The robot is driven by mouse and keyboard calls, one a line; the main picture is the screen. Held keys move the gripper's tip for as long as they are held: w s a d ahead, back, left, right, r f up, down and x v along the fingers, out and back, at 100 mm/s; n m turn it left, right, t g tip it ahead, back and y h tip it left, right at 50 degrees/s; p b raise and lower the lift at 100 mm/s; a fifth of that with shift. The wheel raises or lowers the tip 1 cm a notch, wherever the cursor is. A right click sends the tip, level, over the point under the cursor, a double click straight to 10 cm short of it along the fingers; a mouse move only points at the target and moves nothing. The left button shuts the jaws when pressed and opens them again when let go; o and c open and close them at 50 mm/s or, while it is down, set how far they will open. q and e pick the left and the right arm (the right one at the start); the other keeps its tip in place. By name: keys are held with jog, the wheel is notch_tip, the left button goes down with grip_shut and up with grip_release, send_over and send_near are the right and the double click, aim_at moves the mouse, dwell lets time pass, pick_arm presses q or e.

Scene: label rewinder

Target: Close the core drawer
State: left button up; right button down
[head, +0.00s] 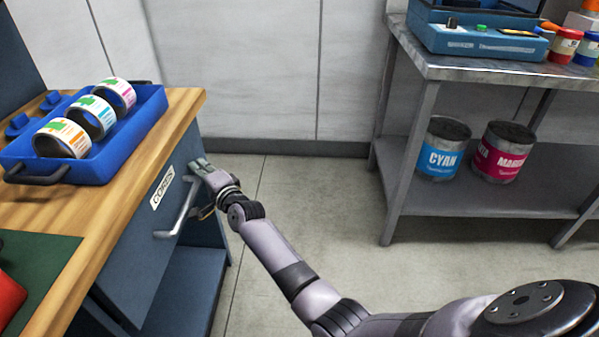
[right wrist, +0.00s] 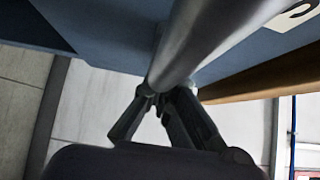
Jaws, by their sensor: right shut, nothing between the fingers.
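The core drawer (head: 143,248) has a blue-grey front with a "CORES" label (head: 162,190) under the wooden bench top at the left of the head view. I cannot tell how far its front stands out from the bench. Its metal bar handle (head: 178,212) shows there and, large, in the right wrist view (right wrist: 205,42). My right gripper (head: 200,167) is shut and empty at the far end of the drawer front, beside the handle. In the right wrist view its fingertips (right wrist: 165,92) are close to the bar; contact is unclear. My left gripper is out of view.
A blue tray (head: 125,143) with three label rolls (head: 92,117) stands on the bench top (head: 187,103). A metal table (head: 480,70) at the right holds a blue case, with cyan and magenta cans (head: 443,148) on its lower shelf. The floor between is clear.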

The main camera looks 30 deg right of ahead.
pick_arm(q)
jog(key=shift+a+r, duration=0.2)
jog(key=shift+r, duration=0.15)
pick_arm(e)
jog(key=shift+w+a+r, duration=0.1)
jog(key=shift+w+a, duration=0.35)
jog(key=shift+a, duration=0.3)
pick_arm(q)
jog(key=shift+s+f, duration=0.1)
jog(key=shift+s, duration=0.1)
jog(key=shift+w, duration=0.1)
